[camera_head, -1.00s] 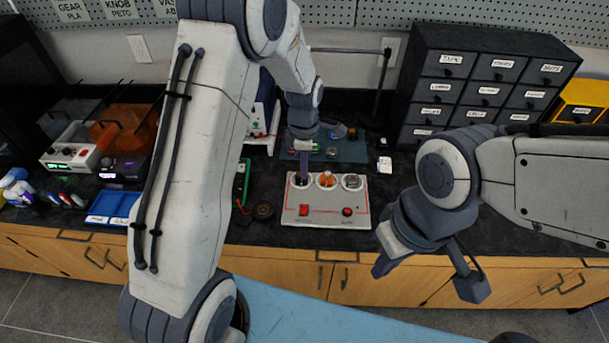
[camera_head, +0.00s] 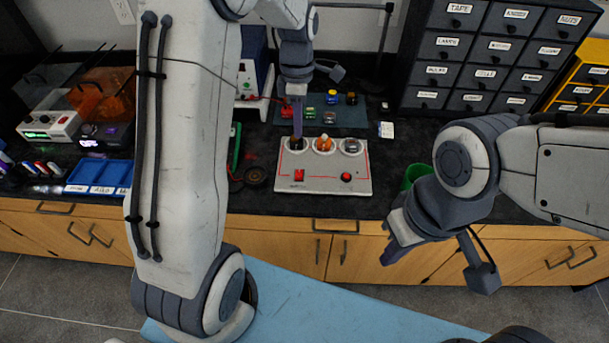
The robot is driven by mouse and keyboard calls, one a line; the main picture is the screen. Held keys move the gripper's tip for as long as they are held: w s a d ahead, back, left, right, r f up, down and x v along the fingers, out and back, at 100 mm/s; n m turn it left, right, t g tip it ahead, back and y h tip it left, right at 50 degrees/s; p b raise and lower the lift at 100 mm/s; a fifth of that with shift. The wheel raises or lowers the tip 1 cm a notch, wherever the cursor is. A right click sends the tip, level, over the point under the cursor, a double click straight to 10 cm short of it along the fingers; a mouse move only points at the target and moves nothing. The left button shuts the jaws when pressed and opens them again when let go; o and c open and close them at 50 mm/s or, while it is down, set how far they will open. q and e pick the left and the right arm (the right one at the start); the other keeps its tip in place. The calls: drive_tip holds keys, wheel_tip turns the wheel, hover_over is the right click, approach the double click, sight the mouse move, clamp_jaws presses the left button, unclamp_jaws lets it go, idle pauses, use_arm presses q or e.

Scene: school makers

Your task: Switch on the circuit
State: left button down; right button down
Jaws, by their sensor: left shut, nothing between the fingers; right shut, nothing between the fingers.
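A white circuit panel (camera_head: 323,184) with a red outline lies on the dark counter. Along its back edge are three round fittings: a dark left one (camera_head: 295,145), one with an orange knob (camera_head: 324,143), and a grey one (camera_head: 351,147). A red rocker switch (camera_head: 299,175) sits at its front left and a red round button or lamp (camera_head: 346,177) at its front right. My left gripper (camera_head: 297,134) is shut, pointing down at the left fitting and partly covering it; contact cannot be told. My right gripper (camera_head: 388,257) is shut, in front of the counter edge.
A dark mat (camera_head: 347,118) with small coloured parts lies behind the panel. A green cup (camera_head: 415,174) stands right of the panel, partly behind my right arm. A labelled drawer cabinet (camera_head: 480,60) stands back right. A blue tray (camera_head: 100,175) and devices are at left.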

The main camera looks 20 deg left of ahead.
sight(299, 177)
use_arm(q)
drive_tip(key=shift+r, duration=0.1)
drive_tip(key=f, duration=0.4)
drive_tip(key=s+f, duration=0.1)
drive_tip(key=f, duration=0.4)
drive_tip(key=f+p, duration=0.1)
drive_tip(key=f, duration=0.4)
drive_tip(key=shift+s+d, duration=0.25)
drive_tip(key=shift+s, duration=0.05)
use_arm(e)
drive_tip(key=shift+r, duration=0.5)
use_arm(q)
drive_tip(key=shift+d, duration=0.1)
